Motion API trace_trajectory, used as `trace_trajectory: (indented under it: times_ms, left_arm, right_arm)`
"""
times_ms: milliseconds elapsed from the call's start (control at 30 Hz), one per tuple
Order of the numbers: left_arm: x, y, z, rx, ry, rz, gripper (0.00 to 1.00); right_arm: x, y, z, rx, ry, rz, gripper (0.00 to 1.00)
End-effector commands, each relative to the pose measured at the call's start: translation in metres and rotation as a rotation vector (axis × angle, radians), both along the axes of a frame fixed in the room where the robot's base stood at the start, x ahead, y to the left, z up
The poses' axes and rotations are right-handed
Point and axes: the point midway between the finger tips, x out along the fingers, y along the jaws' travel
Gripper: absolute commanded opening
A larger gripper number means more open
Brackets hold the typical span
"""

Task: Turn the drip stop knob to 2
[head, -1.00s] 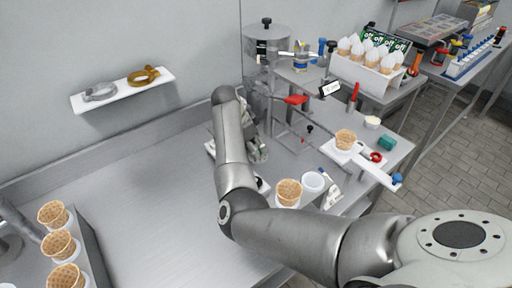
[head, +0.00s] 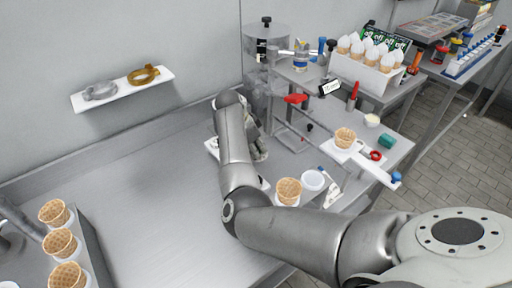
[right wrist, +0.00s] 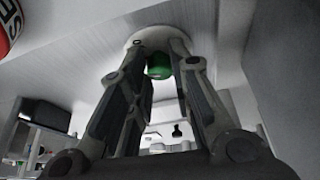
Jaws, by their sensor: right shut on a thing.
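My right gripper (head: 258,150) is at the dispensing machine (head: 267,85) by the back wall, mostly hidden behind my right forearm in the head view. In the right wrist view my right gripper (right wrist: 160,50) has its two fingers closed in at the underside of a round white part, which I take to be the drip stop knob (right wrist: 146,36). A green piece (right wrist: 158,68) shows between the fingers. The knob's numbers and pointer cannot be read, so its setting is unclear. My left gripper is not in view.
A waffle cone (head: 289,191) and a white cup (head: 313,180) stand right of my forearm. A red lever (head: 295,99) is on the machine's right side. Several cones stand in a holder (head: 95,250) at left. The steel counter (head: 150,195) between is clear.

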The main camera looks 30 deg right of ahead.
Motion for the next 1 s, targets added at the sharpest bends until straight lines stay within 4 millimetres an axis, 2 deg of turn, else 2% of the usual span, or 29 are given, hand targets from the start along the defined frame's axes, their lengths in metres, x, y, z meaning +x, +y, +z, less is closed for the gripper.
trace_trajectory:
  times_ms: [267,700,1000]
  left_arm:
    - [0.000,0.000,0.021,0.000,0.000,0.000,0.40]
    - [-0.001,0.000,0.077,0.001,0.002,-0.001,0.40]
    - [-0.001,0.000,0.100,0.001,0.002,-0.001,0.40]
  right_arm:
    - [-0.001,0.000,0.005,-0.003,0.001,0.094,0.00]
    - [-0.004,-0.002,0.007,-0.003,0.002,0.431,0.00]
    - [-0.004,-0.003,0.005,-0.003,0.000,0.610,0.00]
